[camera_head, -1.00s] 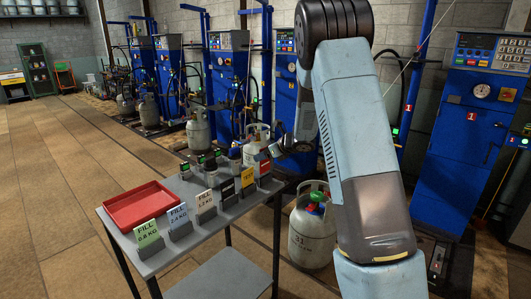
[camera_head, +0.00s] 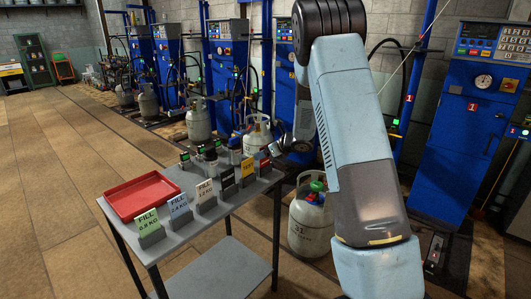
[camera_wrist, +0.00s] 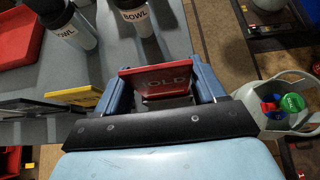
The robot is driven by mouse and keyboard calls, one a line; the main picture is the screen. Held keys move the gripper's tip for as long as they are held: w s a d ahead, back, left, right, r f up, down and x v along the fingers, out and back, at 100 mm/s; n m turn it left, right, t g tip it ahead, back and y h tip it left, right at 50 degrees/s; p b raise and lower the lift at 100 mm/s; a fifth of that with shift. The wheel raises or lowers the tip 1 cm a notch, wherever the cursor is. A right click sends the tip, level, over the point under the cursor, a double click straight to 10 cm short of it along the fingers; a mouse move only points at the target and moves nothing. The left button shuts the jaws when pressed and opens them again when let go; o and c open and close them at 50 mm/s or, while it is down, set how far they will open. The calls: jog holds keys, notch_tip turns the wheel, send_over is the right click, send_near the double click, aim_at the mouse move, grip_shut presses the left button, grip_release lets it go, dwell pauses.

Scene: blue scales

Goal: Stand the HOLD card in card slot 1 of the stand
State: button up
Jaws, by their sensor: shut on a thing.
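The red HOLD card (camera_wrist: 155,82) is upright between the two fingers of my gripper (camera_wrist: 162,88) in the wrist view. Its lettering is partly shaded and its lower part is hidden by my wrist. My gripper is shut on it. In the head view the red card (camera_head: 264,164) shows small at the far right end of the card row, with my gripper (camera_head: 275,150) against it. I cannot tell whether the card's foot is still in a holder. No stand slot marked 1 can be made out clearly.
The grey table (camera_head: 185,243) carries a red tray (camera_head: 142,193), a green FILL card (camera_head: 147,221), a yellow card (camera_head: 247,168) and other cards in grey holders. BOWL-labelled containers (camera_wrist: 73,27) stand beyond my gripper. A gas cylinder (camera_head: 311,225) stands right of the table.

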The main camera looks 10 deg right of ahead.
jog(key=shift+f, duration=0.9)
dwell(0.8)
jog(key=o, duration=1.1)
jog(key=shift+d, duration=0.1)
jog(key=v, duration=1.3)
jog(key=shift+s, duration=0.25)
jog(key=shift+d+r, duration=0.1)
jog(key=shift+r, duration=0.15)
